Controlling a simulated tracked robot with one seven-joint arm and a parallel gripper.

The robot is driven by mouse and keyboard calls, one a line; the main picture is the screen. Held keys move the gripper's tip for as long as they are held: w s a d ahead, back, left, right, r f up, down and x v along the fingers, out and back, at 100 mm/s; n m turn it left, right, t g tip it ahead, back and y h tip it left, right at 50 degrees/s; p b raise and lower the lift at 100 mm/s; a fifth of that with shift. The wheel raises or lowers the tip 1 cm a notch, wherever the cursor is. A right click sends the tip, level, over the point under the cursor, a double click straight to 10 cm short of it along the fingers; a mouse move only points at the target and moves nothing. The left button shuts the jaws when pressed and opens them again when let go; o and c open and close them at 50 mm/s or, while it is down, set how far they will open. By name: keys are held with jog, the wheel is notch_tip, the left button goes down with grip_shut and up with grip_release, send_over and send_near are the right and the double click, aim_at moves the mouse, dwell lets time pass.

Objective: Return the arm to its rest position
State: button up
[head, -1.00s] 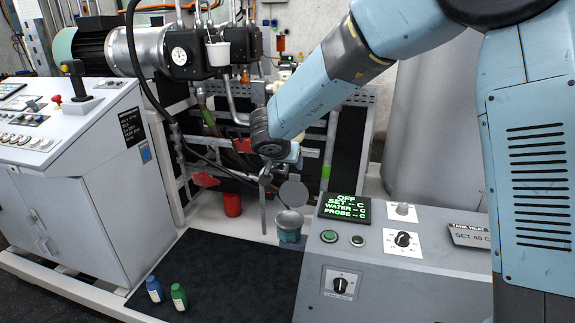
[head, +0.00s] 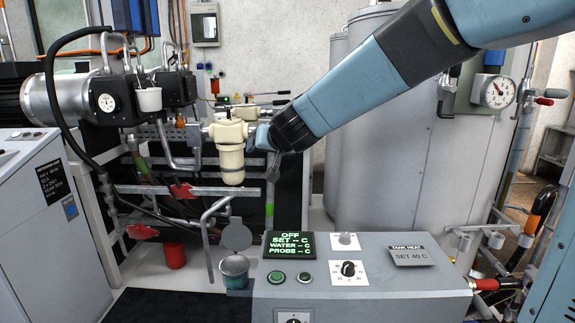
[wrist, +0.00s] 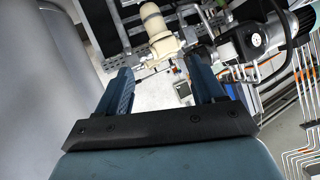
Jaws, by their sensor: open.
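My arm reaches in from the upper right of the head view and ends near the middle. My gripper (wrist: 163,85) is open in the wrist view, with its two blue fingers apart and nothing between them. In the head view the gripper end (head: 265,140) is partly hidden by the wrist and sits beside a cream filter housing (head: 231,150). The same cream housing (wrist: 157,30) shows beyond the fingertips in the wrist view. I cannot tell the exact gap between them.
A control panel (head: 345,295) with a green display (head: 290,245) stands below the arm. A teal cup (head: 235,270) is left of it, under a bent pipe. A red cylinder (head: 174,256) stands further left. Grey tanks (head: 415,150) stand behind the arm.

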jog(key=s+d+f+m+g+h, duration=0.1)
jog(key=s+d+f+g+h, duration=0.1)
jog(key=s+d, duration=1.1)
jog(key=s+d+f+m+g+h, duration=0.1)
jog(key=s+d+f+g+h, duration=0.1)
jog(key=s+d, duration=1.2)
jog(key=shift+s+d+g+h, duration=0.15)
jog(key=shift+d+g+h, duration=0.6)
jog(key=shift+d, duration=0.4)
